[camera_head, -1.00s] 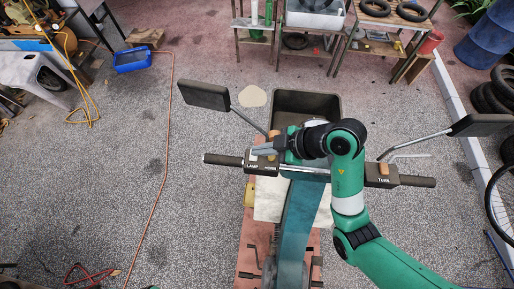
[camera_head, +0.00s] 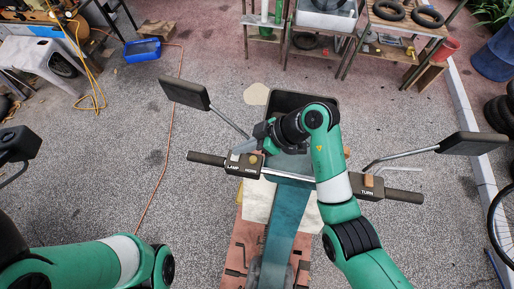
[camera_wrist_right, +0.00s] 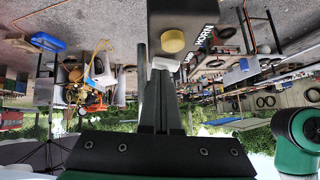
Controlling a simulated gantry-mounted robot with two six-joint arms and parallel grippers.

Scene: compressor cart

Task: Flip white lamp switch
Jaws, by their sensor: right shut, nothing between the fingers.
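The handlebar control box (camera_head: 243,170) reads LAMP and HORN and has a yellow round button (camera_head: 253,161). My right gripper (camera_head: 240,148) is shut and empty at the back of this box. In the right wrist view the shut fingers (camera_wrist_right: 158,75) point at the box, close to a small white piece (camera_wrist_right: 166,64), which seems to be the lamp switch, beside the yellow button (camera_wrist_right: 173,41). I cannot tell whether they touch or which way the switch is set. My left arm enters at the lower left; its gripper fingers do not show clearly.
A second box (camera_head: 368,187) labelled TURN sits on the right of the handlebar. Mirrors stand out at left (camera_head: 185,92) and right (camera_head: 467,143). Shelves and tyres stand at the back. The gravel floor at left is open, crossed by an orange hose (camera_head: 160,180).

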